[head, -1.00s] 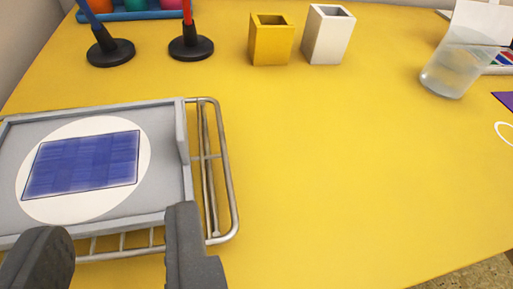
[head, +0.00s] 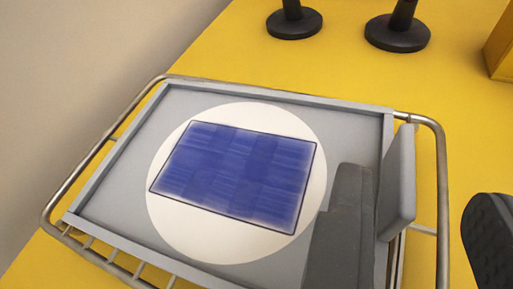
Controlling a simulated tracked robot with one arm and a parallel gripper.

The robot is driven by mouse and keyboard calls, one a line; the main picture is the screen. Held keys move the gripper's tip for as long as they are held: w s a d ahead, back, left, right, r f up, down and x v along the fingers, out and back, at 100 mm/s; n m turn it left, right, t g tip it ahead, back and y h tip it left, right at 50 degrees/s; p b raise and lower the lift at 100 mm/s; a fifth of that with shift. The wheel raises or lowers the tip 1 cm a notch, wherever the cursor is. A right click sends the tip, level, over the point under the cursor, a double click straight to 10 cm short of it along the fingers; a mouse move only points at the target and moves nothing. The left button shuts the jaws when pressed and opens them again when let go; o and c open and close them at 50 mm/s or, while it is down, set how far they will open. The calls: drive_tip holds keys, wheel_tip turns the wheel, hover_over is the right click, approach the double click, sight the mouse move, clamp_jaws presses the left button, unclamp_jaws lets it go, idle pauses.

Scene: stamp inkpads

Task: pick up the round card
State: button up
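The round card (head: 183,247) is white with a blue streaked rectangle on it. It lies flat in a grey tray (head: 115,205) that sits in a metal wire rack (head: 60,203). My gripper (head: 418,215) is open, with its two dark fingers wide apart at the lower right. The left finger overlaps the card's right edge in the picture and hides a little of it. The right finger is over the yellow table, right of the rack. The tray's raised grey end wall shows between the fingers. Nothing is held. I cannot tell whether the left finger touches the card.
Two black round stand bases (head: 398,32) (head: 294,23) stand on the yellow table (head: 215,55) behind the tray. Part of a yellow box (head: 503,45) shows at the upper right. A plain wall (head: 75,80) rises at the left.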

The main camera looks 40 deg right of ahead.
sight(410, 159)
drive_tip(key=shift+x, duration=2.5)
clamp_jaws()
